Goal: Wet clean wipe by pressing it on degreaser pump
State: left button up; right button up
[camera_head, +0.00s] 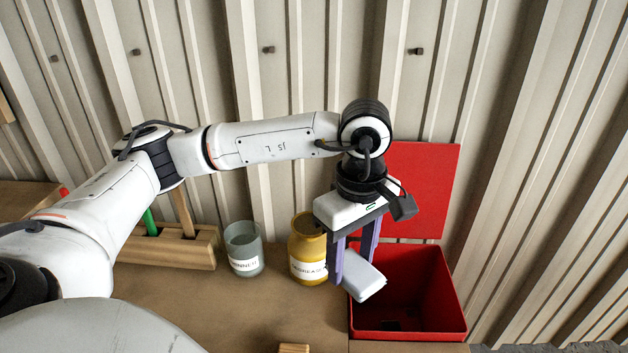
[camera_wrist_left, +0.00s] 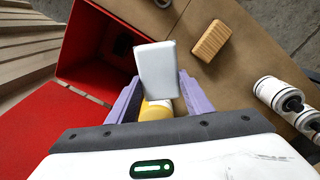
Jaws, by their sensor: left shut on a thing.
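My left gripper (camera_head: 357,266) is shut on a white block-like wipe (camera_head: 365,282), held tilted between its purple fingers. The wipe also shows in the left wrist view (camera_wrist_left: 157,68), sticking out beyond the fingertips. The degreaser pump (camera_head: 308,249) is a yellow round container with a white label, standing upright on the bench. The gripper is just right of it in the head view, and the wipe appears apart from it. In the left wrist view part of the yellow container (camera_wrist_left: 156,109) shows behind the wipe. My right gripper is not in view.
A grey-green labelled jar (camera_head: 243,250) and a wooden tool rack (camera_head: 185,252) stand to the left. A tan block (camera_wrist_left: 212,41) lies on the bench. The bench front is mostly clear.

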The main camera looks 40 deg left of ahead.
pick_arm(q)
jog(key=w+a+r+m+p, duration=0.15)
jog(key=a+m, duration=0.35)
jog(key=m, duration=0.7)
jog(key=w+a+r+m, duration=0.1)
jog(key=w+a+m, duration=0.3)
jog(key=m, duration=0.7)
jog(key=w+a+r+m+p, duration=0.15)
jog(key=a+m, duration=0.45)
jog(key=m, duration=0.6)
jog(key=f+b, duration=0.4)
jog(key=b, duration=0.1)
jog(key=shift+s+d+f, duration=0.15)
jog(key=shift+s+f, duration=0.1)
jog(key=shift+s, duration=0.15)
jog(key=shift+f+b, duration=0.25)
jog(key=shift+b, duration=0.05)
jog(key=shift+f, duration=0.1)
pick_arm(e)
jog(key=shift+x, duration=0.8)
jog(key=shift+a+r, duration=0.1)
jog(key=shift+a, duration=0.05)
pick_arm(q)
jog(key=shift+f, duration=0.1)
